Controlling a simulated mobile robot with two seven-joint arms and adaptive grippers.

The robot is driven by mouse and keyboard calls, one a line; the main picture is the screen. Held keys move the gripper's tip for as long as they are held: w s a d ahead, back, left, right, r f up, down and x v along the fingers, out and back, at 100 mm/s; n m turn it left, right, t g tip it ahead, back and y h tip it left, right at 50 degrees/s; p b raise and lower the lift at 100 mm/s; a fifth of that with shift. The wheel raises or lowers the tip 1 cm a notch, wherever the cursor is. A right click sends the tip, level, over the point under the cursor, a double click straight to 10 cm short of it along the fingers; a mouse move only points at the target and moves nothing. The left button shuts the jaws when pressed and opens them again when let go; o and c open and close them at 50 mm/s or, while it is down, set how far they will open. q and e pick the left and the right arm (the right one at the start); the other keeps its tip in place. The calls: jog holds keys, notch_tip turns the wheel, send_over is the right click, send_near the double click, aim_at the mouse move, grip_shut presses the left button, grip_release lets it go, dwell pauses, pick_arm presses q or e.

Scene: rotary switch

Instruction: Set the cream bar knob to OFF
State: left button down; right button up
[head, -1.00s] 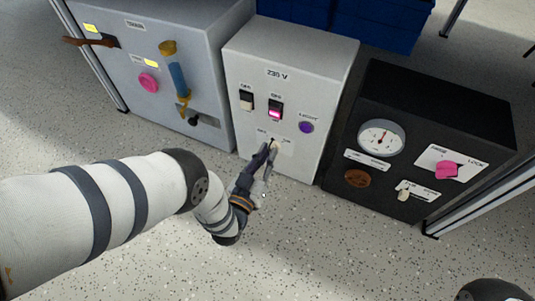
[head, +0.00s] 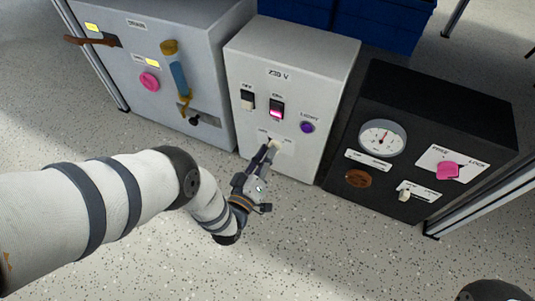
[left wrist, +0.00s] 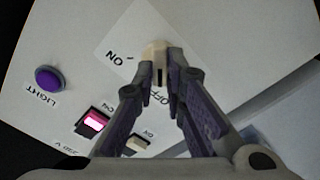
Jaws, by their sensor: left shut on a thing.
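The cream bar knob (head: 274,143) is low on the front of the white 230 V box (head: 253,124). In the left wrist view the knob (left wrist: 155,48) shows at the fingertips, with ON printed to its left and OFF to its lower right. My left gripper (head: 268,150) reaches the knob from below. In the left wrist view its fingers (left wrist: 160,75) are closed in on the knob. They hide part of it, so I cannot tell exactly which way the bar points. My right gripper is out of view.
Above the knob are two rocker switches, one lit pink (head: 276,110), and a purple LIGHT button (head: 307,127). A grey box (head: 215,60) stands left and a black box (head: 440,110) with a gauge stands right. The floor in front is clear.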

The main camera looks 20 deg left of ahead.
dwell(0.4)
pick_arm(q)
jog(key=c, duration=1.6)
grip_release()
jog(key=shift+c, duration=0.2)
jog(key=shift+s, duration=0.15)
jog(key=s, duration=1.1)
jog(key=shift+s+a, duration=0.2)
jog(key=shift+s, duration=0.2)
